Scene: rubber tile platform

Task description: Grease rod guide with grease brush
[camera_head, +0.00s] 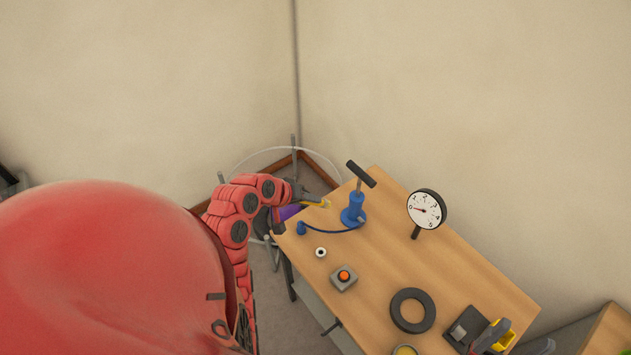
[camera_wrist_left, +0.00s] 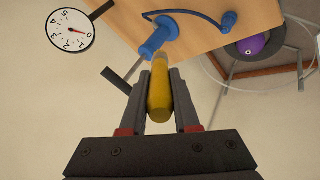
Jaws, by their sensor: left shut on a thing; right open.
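My left gripper (camera_head: 308,197) is shut on the yellow grease brush (camera_wrist_left: 159,92), whose handle lies between both fingers in the left wrist view. In the head view the brush (camera_head: 322,203) points right, a little left of the blue hand pump (camera_head: 354,209). The pump stands upright on the table, with a grey rod and black T-handle above it. The rod guide is at the rod's entry, too small to make out. In the left wrist view the brush's far end overlaps the blue pump (camera_wrist_left: 158,40); contact cannot be told.
A round gauge (camera_head: 426,209) stands right of the pump. A blue hose curves left from the pump. The wooden table (camera_head: 450,260) also holds a white ring (camera_head: 321,252), a box with an orange button (camera_head: 344,278) and a black ring (camera_head: 399,311). A purple ball (camera_wrist_left: 252,45) lies beyond the table's edge.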

